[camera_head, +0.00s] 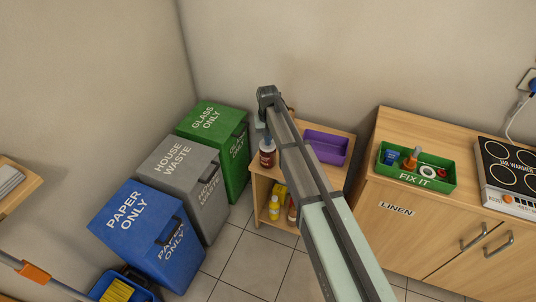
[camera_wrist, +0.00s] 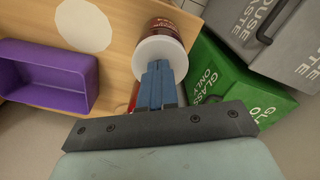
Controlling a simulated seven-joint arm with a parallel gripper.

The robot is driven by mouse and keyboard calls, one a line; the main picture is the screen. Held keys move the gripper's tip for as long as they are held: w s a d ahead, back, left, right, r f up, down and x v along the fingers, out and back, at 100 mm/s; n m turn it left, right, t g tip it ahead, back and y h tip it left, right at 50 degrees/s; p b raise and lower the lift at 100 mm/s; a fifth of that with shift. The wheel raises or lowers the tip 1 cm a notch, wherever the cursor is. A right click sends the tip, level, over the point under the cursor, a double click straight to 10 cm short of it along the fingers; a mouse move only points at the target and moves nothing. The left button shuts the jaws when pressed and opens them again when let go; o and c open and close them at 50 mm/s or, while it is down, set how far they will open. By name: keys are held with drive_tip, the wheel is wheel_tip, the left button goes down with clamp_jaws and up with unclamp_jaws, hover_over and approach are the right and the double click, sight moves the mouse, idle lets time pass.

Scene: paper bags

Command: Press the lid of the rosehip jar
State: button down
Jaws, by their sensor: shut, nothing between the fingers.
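A dark red jar (camera_head: 267,158) stands upright on the small wooden shelf unit by the green bin. In the wrist view the jar (camera_wrist: 168,26) shows a red label, too small to read, and a round white lid (camera_wrist: 147,52). My gripper (camera_wrist: 158,64) is shut, with its blue fingers together and nothing between them. The fingertips overlap the near part of the lid in the wrist view. In the head view my gripper (camera_head: 265,139) is right above the jar; I cannot tell whether it touches the lid. My arm hides part of the shelf unit.
A purple tray (camera_head: 328,148) sits on the same unit top (camera_head: 345,133), with a white disc (camera_wrist: 83,25) nearby. Bottles (camera_head: 275,207) stand on the lower shelf. Green (camera_head: 225,150), grey (camera_head: 190,180) and blue (camera_head: 150,235) bins stand left. A cabinet with a green tray (camera_head: 437,184) is right.

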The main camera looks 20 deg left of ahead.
drive_tip(key=shift+r, duration=1.25)
drive_tip(key=shift+r, duration=0.1)
drive_tip(key=shift+r, duration=2.9)
drive_tip(key=shift+r, duration=0.1)
wheel_tip(320, 180, up, 14)
drive_tip(key=shift+f, duration=0.2)
